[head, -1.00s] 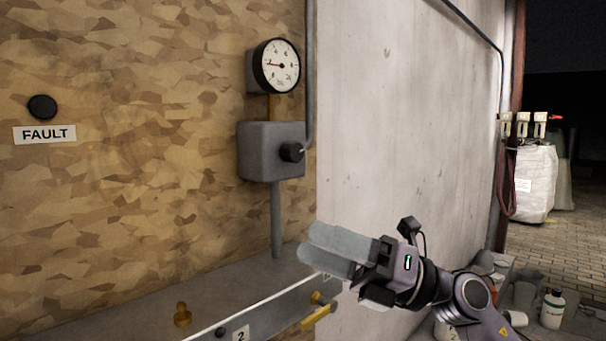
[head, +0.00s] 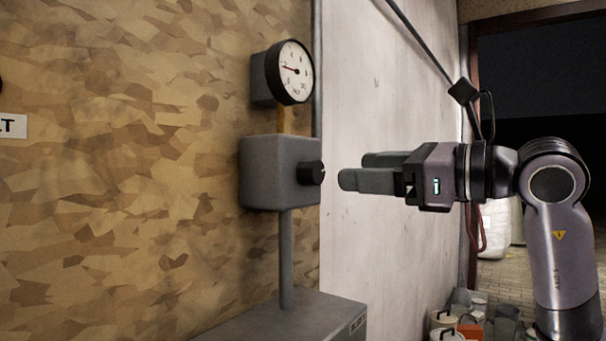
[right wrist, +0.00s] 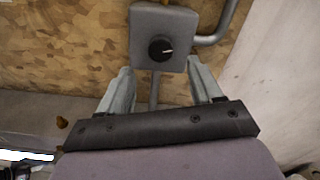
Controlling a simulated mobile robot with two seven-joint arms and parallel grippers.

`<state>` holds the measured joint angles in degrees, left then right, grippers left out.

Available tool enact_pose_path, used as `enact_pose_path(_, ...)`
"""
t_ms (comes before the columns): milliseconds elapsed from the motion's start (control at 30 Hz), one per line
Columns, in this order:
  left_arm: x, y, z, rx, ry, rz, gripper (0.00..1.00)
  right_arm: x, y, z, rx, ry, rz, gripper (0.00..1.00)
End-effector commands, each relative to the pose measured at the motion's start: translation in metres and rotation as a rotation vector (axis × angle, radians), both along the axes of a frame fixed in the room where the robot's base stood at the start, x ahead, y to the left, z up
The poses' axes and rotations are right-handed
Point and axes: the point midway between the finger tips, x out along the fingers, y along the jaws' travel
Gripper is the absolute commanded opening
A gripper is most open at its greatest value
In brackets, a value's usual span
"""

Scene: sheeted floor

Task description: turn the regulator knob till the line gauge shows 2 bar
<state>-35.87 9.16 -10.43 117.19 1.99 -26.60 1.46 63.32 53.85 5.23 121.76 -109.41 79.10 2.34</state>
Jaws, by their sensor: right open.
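The black regulator knob (head: 311,173) sits on the right face of a grey box (head: 268,172) on the wall. The knob (right wrist: 161,48) also shows in the right wrist view, with a pale mark pointing right. My left gripper is not in view.
A grey pipe (head: 286,255) runs from the box down to a grey ledge (head: 300,322). A pale wall (head: 385,250) is behind the gripper. Several containers (head: 445,320) stand low at the right, with a white sack (head: 497,228) behind.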

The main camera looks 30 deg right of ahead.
Motion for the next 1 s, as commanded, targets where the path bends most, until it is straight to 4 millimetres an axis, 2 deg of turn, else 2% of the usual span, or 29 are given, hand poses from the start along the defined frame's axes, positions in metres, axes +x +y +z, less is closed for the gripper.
enact_pose_path(167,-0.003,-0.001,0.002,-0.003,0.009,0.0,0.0,0.014,0.006,0.001,0.001,0.002,0.001,0.65)
enact_pose_path(500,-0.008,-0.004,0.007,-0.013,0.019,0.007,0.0,0.058,0.024,0.001,0.001,0.001,0.002,0.65)
enact_pose_path(867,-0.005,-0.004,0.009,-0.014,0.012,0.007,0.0,0.066,0.027,0.0,0.0,0.0,0.0,0.65)
enact_pose_path(900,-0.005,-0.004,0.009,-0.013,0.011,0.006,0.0,0.066,0.027,0.0,0.0,0.001,0.0,0.58)
enact_pose_path(967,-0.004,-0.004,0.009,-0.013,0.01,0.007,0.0,0.066,0.027,0.0,0.0,0.001,0.0,0.39)
enact_pose_path(1000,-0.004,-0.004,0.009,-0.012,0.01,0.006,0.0,0.066,0.027,0.0,0.0,0.001,0.0,0.26)
